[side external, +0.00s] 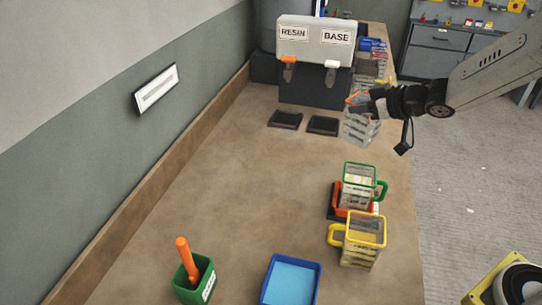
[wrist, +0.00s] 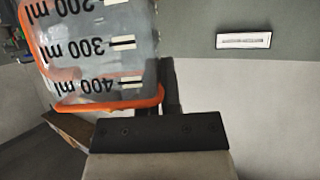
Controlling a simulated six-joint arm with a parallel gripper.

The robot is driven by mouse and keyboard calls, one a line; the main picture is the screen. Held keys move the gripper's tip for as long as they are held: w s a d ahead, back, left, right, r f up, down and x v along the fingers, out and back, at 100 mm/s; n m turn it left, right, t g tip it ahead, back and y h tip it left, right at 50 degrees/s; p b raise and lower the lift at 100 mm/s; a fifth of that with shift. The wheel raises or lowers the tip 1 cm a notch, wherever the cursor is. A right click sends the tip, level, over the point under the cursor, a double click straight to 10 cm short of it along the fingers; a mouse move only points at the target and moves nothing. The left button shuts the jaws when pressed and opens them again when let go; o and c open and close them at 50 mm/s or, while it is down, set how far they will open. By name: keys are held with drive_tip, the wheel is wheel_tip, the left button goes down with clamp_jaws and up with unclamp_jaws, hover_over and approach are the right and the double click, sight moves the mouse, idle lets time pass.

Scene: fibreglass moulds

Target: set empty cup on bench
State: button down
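An orange-rimmed clear measuring cup (wrist: 95,48) with ml marks fills the upper left of the wrist view. In the wrist view a dark finger (wrist: 171,85) is against the cup's side; the grip point is partly hidden. I see no liquid in the cup. The brown bench (side external: 240,165) lies below and to the left.
A RESIN and BASE dispenser (side external: 315,45) stands at the back, with dark pads (side external: 322,125) before it. Green-rimmed (side external: 358,185) and yellow-rimmed (side external: 360,240) cups stand nearer. A blue tray (side external: 267,297) and green pot (side external: 183,291) are in front. The bench middle is clear.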

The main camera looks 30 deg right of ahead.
drive_tip(key=shift+n+y, duration=0.3)
drive_tip(key=shift+n, duration=0.1)
drive_tip(key=w+d+f, duration=0.2)
drive_tip(key=w, duration=0.1)
drive_tip(key=w+f, duration=0.1)
drive_tip(key=shift+w+d+f, duration=0.15)
drive_tip(key=shift+d+f, duration=0.25)
drive_tip(key=shift+w+d+f, duration=0.4)
drive_tip(key=shift+w+f, duration=0.05)
drive_tip(key=shift+f, duration=0.15)
drive_tip(key=shift+f, duration=0.1)
drive_tip(key=shift+f, duration=2.8)
drive_tip(key=shift+f, duration=2.05)
drive_tip(key=shift+f, duration=0.1)
